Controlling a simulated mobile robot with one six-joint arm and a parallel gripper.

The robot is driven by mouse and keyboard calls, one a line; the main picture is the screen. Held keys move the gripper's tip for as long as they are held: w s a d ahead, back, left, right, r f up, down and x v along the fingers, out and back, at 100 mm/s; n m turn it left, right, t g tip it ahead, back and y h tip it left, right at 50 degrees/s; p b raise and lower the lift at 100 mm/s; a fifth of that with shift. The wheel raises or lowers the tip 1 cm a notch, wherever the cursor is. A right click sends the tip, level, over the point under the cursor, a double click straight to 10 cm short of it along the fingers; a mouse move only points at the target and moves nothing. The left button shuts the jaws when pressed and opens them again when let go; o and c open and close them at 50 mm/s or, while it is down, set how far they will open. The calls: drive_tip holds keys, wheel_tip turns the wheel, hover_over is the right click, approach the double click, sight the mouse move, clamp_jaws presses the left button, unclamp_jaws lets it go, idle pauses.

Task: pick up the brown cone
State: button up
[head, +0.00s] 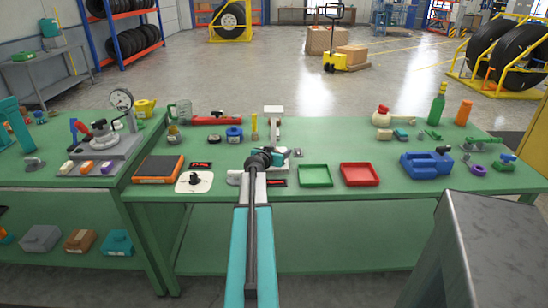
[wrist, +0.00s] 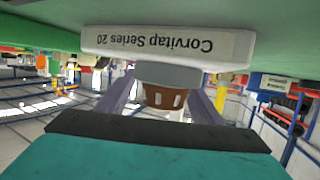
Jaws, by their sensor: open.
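In the wrist view a brown tapering piece (wrist: 165,97) with a notched edge shows between the two fingers of my gripper (wrist: 163,88); it looks like the brown cone. It sits against a grey part (wrist: 168,75) beside a white block (wrist: 165,43) lettered "Corvitap Series 20", which appears upside down. The fingers are apart, one on each side of the brown piece; I cannot tell whether they touch it. In the head view my gripper (head: 268,157) is low over the green table, and my arm hides what lies there. I cannot make out the cone there.
The green table (head: 330,218) holds a green tray (head: 316,176), a red tray (head: 360,174), a blue vise-like block (head: 427,165) and an orange-black device (head: 158,169). A white stand (head: 274,115) rises behind my gripper. A second bench with a gauge (head: 121,100) adjoins at left.

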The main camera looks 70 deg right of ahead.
drive_tip(key=shift+c, duration=0.4)
drive_tip(key=c, duration=1.2)
drive_tip(key=shift+r, duration=0.1)
drive_tip(key=shift+r, duration=1.45)
drive_tip(key=shift+s+a+r, duration=0.1)
drive_tip(key=shift+r, duration=0.2)
drive_tip(key=s+a, duration=0.2)
drive_tip(key=a, duration=0.1)
drive_tip(key=s+a+b, duration=0.1)
drive_tip(key=s+a, duration=0.2)
drive_tip(key=a, duration=0.1)
drive_tip(key=s+a+r+b, duration=0.1)
drive_tip(key=s+a, duration=0.1)
drive_tip(key=a, duration=0.2)
drive_tip(key=shift+s, duration=0.4)
drive_tip(key=shift+d+f+b, duration=0.1)
drive_tip(key=shift+d+b, duration=0.15)
drive_tip(key=shift+b, duration=1)
drive_tip(key=b, duration=0.6)
drive_tip(key=shift+s+a+g, duration=0.15)
drive_tip(key=shift+s+g, duration=0.15)
drive_tip(key=shift+s, duration=0.05)
drive_tip(key=b, duration=0.4)
drive_tip(key=a+b, duration=0.1)
drive_tip(key=b, duration=0.3)
drive_tip(key=shift+s+a, duration=0.25)
drive_tip(key=shift+s, duration=0.05)
